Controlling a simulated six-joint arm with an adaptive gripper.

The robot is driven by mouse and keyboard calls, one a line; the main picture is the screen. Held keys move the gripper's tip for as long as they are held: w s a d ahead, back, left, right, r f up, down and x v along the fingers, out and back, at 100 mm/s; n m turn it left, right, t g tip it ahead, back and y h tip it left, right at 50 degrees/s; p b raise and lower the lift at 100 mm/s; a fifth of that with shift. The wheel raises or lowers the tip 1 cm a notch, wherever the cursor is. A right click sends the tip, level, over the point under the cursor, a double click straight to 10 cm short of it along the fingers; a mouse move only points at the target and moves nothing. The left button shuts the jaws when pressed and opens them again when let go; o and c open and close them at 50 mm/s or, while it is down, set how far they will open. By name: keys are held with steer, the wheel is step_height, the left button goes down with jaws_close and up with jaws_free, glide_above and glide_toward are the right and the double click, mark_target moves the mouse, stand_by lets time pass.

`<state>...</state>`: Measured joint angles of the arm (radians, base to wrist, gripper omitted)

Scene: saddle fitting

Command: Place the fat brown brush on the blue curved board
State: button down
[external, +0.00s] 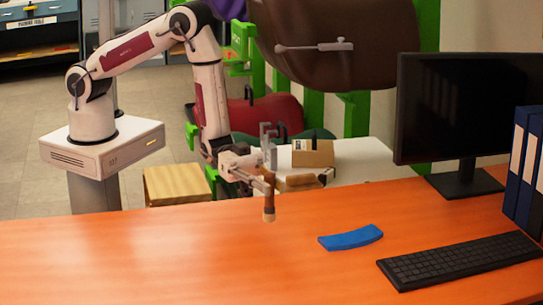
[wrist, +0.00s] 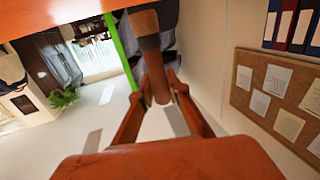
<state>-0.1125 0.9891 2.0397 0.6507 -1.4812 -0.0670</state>
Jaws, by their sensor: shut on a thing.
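The fat brown brush (external: 269,199) hangs upright from my gripper (external: 268,180), its pale tip down, a little above or near the orange desk; the gap is hard to judge. In the wrist view the brush (wrist: 148,40) is pinched between the two fingers of my gripper (wrist: 158,85), which are shut on its handle. The blue curved board (external: 350,238) lies flat on the desk, to the right of and nearer the camera than the brush. Nothing rests on it. The board does not show in the wrist view.
A black keyboard (external: 460,260) lies right of the board. A monitor (external: 465,110) and blue binders (external: 525,170) stand at the right. A white table with a cardboard box (external: 312,153) stands behind the desk. The desk's left part (external: 120,255) is clear.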

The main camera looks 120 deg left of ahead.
steer(key=w+a+r+n+t+y, duration=0.1)
steer(key=w+a+r+n+y, duration=0.1)
steer(key=w+a+y, duration=0.3)
steer(key=w+a+r+n+t+y, duration=0.1)
steer(key=w+a+n+y, duration=0.4)
steer(key=w, duration=0.5)
steer(key=shift+w+a+r+t, duration=0.3)
steer(key=shift+w+a+r, duration=0.1)
steer(key=shift+a+r, duration=0.55)
steer(key=shift+f, duration=0.1)
step_height(320, 180, down, 6)
steer(key=shift+f, duration=0.15)
steer(key=shift+f, duration=1.8)
steer(key=shift+f, duration=0.1)
